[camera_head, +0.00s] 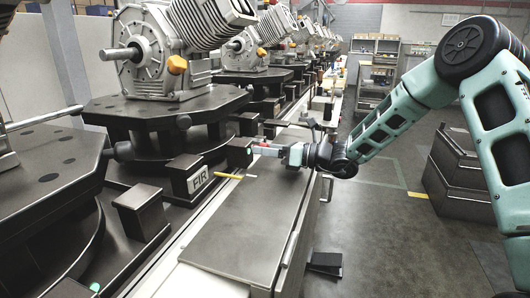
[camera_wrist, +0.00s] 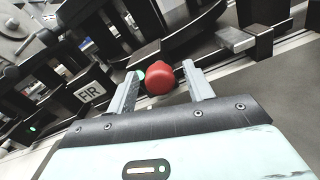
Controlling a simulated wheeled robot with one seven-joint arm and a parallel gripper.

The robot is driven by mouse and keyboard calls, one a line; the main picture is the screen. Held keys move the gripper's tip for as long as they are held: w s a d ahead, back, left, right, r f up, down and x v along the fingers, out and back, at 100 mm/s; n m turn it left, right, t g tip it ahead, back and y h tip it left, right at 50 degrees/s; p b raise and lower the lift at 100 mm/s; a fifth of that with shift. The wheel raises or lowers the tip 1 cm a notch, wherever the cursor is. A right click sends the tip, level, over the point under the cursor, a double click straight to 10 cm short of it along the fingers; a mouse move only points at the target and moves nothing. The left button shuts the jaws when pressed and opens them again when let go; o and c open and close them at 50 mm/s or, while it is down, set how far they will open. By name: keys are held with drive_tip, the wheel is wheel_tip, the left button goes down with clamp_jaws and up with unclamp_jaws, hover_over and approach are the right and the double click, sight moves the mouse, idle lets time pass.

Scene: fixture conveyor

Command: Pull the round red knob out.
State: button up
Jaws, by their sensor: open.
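The round red knob (camera_wrist: 160,78) shows in the wrist view between the two grey fingers of my gripper (camera_wrist: 161,70), near their tips. A gap shows on each side, so the fingers appear apart from it. In the head view my gripper (camera_head: 262,149) is level, pointing left at a dark block on the conveyor's side. Only a small bit of red shows there, and the fingers largely hide the knob. My gripper is open. A small green spot (camera_wrist: 141,75) shows just left of the knob in the wrist view.
A plate marked FIR (camera_head: 198,179) is mounted left of my gripper, with a yellow rod (camera_head: 235,176) beside it. A flat grey cover (camera_head: 235,245) lies below my gripper. Dark fixtures carrying motors (camera_head: 150,50) line the conveyor.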

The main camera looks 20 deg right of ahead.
drive_tip(key=shift+w+a, duration=0.2)
drive_tip(key=shift+a, duration=0.1)
clamp_jaws()
drive_tip(key=shift+p+v, duration=0.9)
drive_tip(key=shift+v, duration=0.2)
unclamp_jaws()
drive_tip(key=shift+d, duration=0.1)
drive_tip(key=p+v, duration=0.2)
drive_tip(key=v, duration=1.5)
drive_tip(key=shift+s+d+p, duration=0.2)
drive_tip(key=shift+p, duration=0.2)
